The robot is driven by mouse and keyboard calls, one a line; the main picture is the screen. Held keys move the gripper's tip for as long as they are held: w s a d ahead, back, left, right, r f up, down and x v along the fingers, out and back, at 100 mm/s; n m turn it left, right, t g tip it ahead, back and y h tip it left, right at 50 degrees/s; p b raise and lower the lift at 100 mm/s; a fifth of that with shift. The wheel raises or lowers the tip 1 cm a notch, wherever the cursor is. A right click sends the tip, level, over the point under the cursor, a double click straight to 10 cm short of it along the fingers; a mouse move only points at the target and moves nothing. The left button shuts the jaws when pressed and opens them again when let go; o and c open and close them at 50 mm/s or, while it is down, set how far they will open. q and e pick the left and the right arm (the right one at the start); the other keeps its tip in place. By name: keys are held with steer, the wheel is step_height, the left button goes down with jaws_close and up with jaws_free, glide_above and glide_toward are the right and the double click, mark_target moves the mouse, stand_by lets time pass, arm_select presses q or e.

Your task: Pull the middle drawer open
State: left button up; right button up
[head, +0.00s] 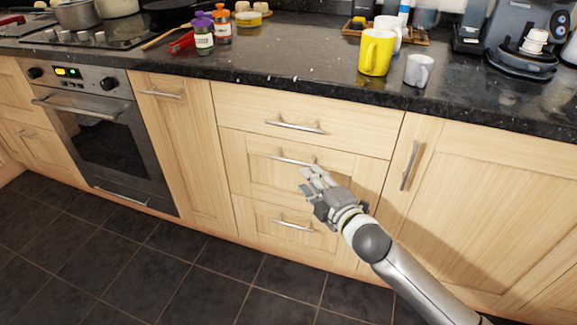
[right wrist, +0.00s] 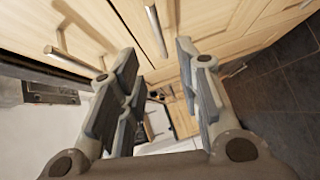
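The middle drawer (head: 250,172) is a pale wood front in a stack of three, and it looks flush with the cabinet. Its metal bar handle (head: 290,160) runs level across the upper part of the front. My right gripper (head: 309,180) is open just in front of this drawer, at the right end of the handle. In the right wrist view, the fingers of my right gripper (right wrist: 156,62) are spread, with the middle handle (right wrist: 155,30) just ahead, lined up with the gap between them. I cannot tell whether they touch it. My left gripper is not in view.
The top drawer handle (head: 296,127) and bottom drawer handle (head: 293,225) stick out above and below. A vertical door handle (head: 410,165) is to the right. A yellow mug (head: 375,52) and grey mug (head: 419,70) stand near the counter edge. The dark tiled floor (head: 230,285) is clear.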

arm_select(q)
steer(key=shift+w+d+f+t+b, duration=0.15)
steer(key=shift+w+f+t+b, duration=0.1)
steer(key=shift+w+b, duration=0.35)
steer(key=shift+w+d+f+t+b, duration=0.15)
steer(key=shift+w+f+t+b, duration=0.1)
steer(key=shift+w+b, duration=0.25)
arm_select(e)
steer(key=x, duration=0.9)
steer(key=shift+w+a, duration=0.2)
steer(key=shift+w, duration=0.1)
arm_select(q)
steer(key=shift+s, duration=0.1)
arm_select(e)
jaws_close()
